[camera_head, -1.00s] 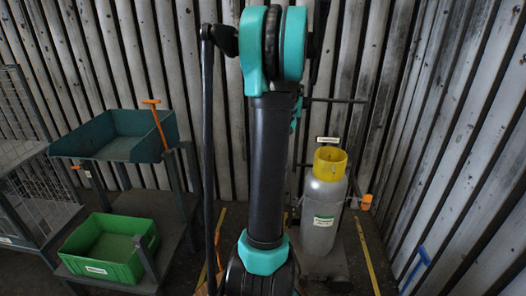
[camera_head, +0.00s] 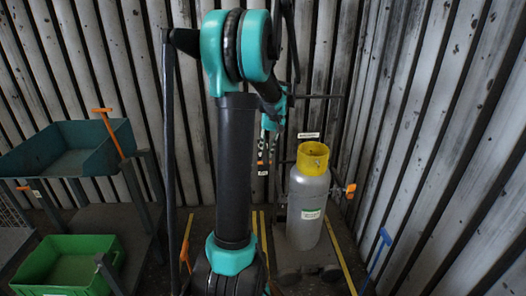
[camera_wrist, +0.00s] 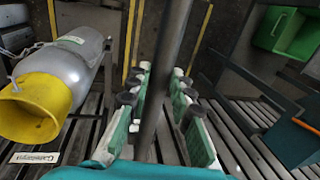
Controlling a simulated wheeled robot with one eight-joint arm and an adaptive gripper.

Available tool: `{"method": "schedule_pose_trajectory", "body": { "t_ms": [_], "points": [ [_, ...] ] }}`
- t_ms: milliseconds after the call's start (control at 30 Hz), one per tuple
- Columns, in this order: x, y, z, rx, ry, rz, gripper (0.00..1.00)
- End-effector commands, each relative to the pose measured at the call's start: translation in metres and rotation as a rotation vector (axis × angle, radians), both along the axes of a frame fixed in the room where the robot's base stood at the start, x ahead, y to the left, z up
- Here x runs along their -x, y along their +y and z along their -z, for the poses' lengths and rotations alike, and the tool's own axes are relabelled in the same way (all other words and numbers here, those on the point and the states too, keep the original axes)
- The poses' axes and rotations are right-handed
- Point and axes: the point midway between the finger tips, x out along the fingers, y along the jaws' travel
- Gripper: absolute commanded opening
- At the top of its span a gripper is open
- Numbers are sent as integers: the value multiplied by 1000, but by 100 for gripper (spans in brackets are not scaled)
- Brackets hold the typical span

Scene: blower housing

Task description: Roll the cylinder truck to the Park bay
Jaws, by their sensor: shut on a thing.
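The grey gas cylinder (camera_head: 307,205) with its yellow collar (camera_head: 312,158) stands upright on the truck, whose dark base (camera_head: 295,258) shows below it. In the wrist view the cylinder (camera_wrist: 78,62) is at the upper left. The truck's dark frame bar (camera_head: 325,97) shows behind the cylinder. My gripper (camera_head: 265,150) is left of the collar, partly behind my arm. In the wrist view my gripper (camera_wrist: 165,100) is shut around a dark bar (camera_wrist: 172,50), apparently the truck handle. Yellow floor lines (camera_head: 345,258) run beside the truck. No bay label is readable.
A teal tray stand (camera_head: 75,165) and a green crate (camera_head: 70,265) stand at the left. A blue handle (camera_head: 378,250) is at the right by the corrugated wall (camera_head: 430,130). A small sign (camera_head: 308,135) is behind the collar. The wall closes off the back and right.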

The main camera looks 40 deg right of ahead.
Motion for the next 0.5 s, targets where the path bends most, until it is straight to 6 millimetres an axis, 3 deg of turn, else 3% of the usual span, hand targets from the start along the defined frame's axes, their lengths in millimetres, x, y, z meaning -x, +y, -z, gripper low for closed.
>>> {"method": "schedule_pose_trajectory", "body": {
  "t_ms": [333,367,500],
  "points": [
    [3,-5,-1,8,4,5,0],
    [3,-6,-1,8,4,5,25],
    [2,-5,0,7,4,5,42]
  ]
}}
